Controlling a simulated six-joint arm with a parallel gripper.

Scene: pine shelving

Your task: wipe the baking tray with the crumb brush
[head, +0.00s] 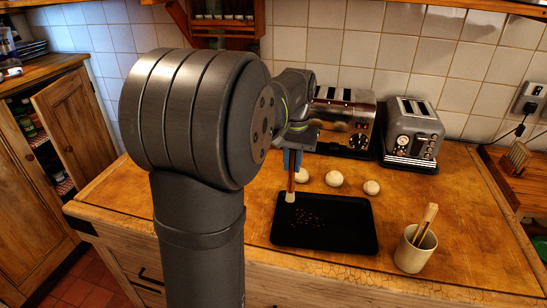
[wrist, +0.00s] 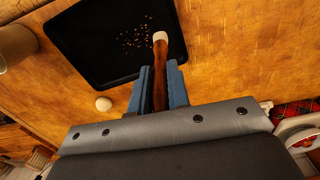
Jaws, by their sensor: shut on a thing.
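The black baking tray (head: 345,240) lies on the wooden counter in the head view, with crumbs (head: 309,217) scattered on its left part. The tray also shows at the top of the wrist view (wrist: 92,52), with the crumbs (wrist: 138,36) beside the brush head. My gripper (head: 292,160) is above the tray's upper left corner, its blue fingers (wrist: 160,80) shut on the brown handle of the crumb brush (head: 291,186). The brush points down, its pale head (wrist: 160,37) at the tray's upper left part. I cannot tell whether the bristles touch the tray.
Dough balls (head: 334,179) sit in a row behind the tray. A cream pot (head: 415,250) with wooden utensils stands right of it. Two toasters (head: 412,135) (head: 345,122) stand at the back by the tiled wall. The counter's right side (head: 470,220) is clear.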

